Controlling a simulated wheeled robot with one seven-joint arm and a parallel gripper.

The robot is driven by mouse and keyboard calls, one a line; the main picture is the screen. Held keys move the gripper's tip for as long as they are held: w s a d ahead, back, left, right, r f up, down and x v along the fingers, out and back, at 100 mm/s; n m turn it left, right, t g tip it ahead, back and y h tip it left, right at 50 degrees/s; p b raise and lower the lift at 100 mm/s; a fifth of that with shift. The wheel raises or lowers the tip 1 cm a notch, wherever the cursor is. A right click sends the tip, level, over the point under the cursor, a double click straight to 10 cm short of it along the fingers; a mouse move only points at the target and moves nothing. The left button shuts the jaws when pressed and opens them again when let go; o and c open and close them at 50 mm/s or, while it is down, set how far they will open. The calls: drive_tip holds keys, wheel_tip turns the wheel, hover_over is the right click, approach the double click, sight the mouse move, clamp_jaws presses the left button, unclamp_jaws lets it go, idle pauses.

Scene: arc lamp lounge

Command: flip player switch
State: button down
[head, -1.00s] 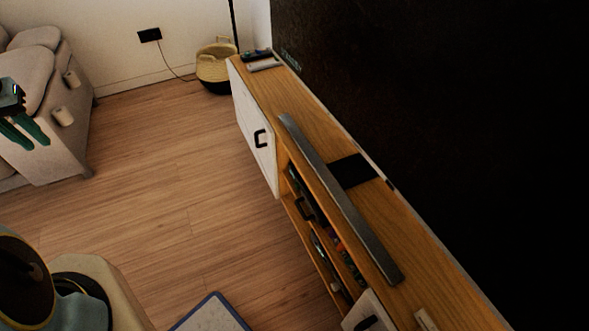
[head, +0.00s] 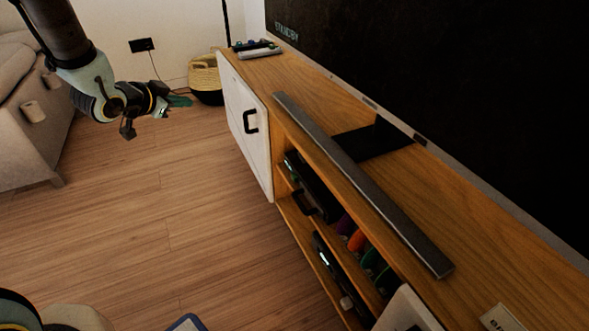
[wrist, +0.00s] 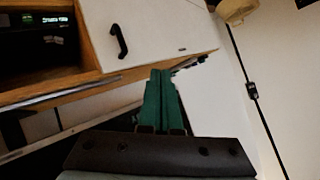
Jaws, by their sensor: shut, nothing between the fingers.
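A black device (head: 312,187) sits on the upper open shelf of the wooden TV console. A second dark device (head: 328,262) with a small light stands on the shelf below. I cannot tell which is the player, and I cannot make out a switch. A dark unit with small lit text (wrist: 45,20) shows in the shelf opening in the wrist view. My gripper (head: 186,101) is in the air left of the console's white door (head: 247,125). Its green fingers (wrist: 162,74) are shut and empty; in the wrist view they overlap the edge of the white door panel.
A long grey soundbar (head: 355,180) lies on the console top (head: 470,230), below a large dark TV screen (head: 450,90) reading "STANDBY". A woven basket (head: 205,78) stands beyond the console. A sofa (head: 30,130) is at left. The wooden floor (head: 150,210) between is clear.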

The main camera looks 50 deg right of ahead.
drive_tip(key=s+d+f+m+g+h+b, duration=0.2)
drive_tip(key=s+d+f+m+g+b, duration=0.2)
drive_tip(key=s+d+f+b, duration=0.1)
drive_tip(key=s+d+f+m+g+h+b, duration=0.2)
drive_tip(key=s+d+f+m+g+b, duration=0.2)
drive_tip(key=s+d+f, duration=0.3)
drive_tip(key=s+f+g+b, duration=0.1)
drive_tip(key=s+f, duration=0.1)
drive_tip(key=s, duration=0.2)
drive_tip(key=shift+s+d+b, duration=0.3)
drive_tip(key=shift+s, duration=0.05)
drive_tip(key=shift+f, duration=0.1)
drive_tip(key=b, duration=0.3)
hover_over(295, 160)
drive_tip(key=s+a, duration=0.1)
drive_tip(key=s, duration=0.1)
wheel_tip(295, 160, down, 2)
drive_tip(key=shift+f, duration=0.2)
drive_tip(key=shift+w+d+f+b, duration=0.2)
drive_tip(key=shift+w+f+b, duration=0.1)
drive_tip(key=shift+f+b, duration=0.2)
drive_tip(key=shift+w+d+f+b, duration=0.15)
drive_tip(key=shift+w+f+b, duration=0.15)
drive_tip(key=shift+f, duration=0.25)
drive_tip(key=shift+w+d+f+b, duration=0.2)
drive_tip(key=shift+w+f+b, duration=0.1)
drive_tip(key=shift+f, duration=0.25)
drive_tip(key=shift+w+p, duration=0.15)
drive_tip(key=shift+p, duration=0.45)
